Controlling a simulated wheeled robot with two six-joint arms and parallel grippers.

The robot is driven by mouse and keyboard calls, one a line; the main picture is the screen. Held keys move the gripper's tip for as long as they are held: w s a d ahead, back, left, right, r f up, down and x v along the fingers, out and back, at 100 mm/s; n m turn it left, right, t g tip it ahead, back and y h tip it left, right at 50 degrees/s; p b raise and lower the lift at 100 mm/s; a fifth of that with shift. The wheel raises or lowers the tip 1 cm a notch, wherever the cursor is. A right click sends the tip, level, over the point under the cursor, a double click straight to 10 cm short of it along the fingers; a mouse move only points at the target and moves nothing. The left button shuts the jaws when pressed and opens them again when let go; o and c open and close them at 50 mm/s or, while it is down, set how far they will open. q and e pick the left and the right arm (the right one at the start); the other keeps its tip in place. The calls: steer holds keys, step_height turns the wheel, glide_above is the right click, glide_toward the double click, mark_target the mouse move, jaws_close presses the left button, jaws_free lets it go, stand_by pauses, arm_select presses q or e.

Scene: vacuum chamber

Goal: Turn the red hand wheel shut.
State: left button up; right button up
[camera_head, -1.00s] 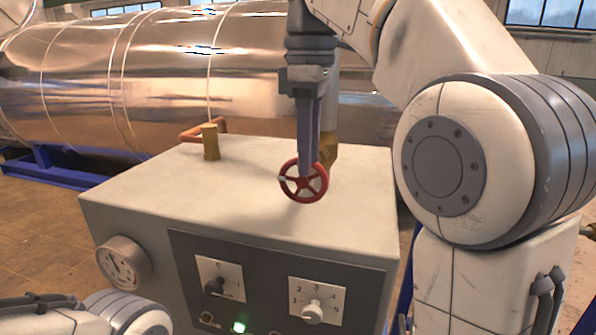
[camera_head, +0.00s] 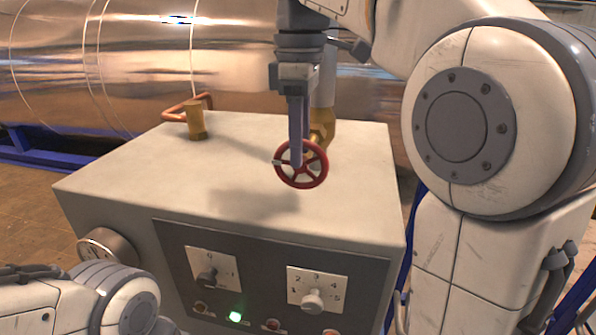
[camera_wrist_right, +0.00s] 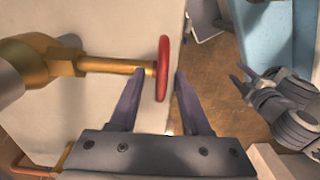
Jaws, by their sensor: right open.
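The red hand wheel (camera_head: 301,183) stands on a brass valve stem above the top of the grey control box. My right gripper (camera_head: 296,160) hangs over it from above, fingers pointing down across the wheel's upper part. In the right wrist view the wheel (camera_wrist_right: 162,70) is seen edge-on between the two open fingers of the right gripper (camera_wrist_right: 150,85), with a gap on each side. The brass stem (camera_wrist_right: 110,66) runs left from the wheel to the valve body. In the right wrist view another gripper, my left one (camera_wrist_right: 252,82), shows at the right with its fingers apart.
The control box (camera_head: 240,170) carries a gauge (camera_head: 104,247), two switches and a lit green lamp (camera_head: 235,316) on its front. A brass fitting (camera_head: 197,122) with a copper pipe stands on its top at the left. A large shiny tank (camera_head: 100,60) lies behind.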

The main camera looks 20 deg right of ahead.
mark_target(299, 189)
steer(key=shift+f+p, duration=0.35)
steer(key=shift+f, duration=2.2)
jaws_close()
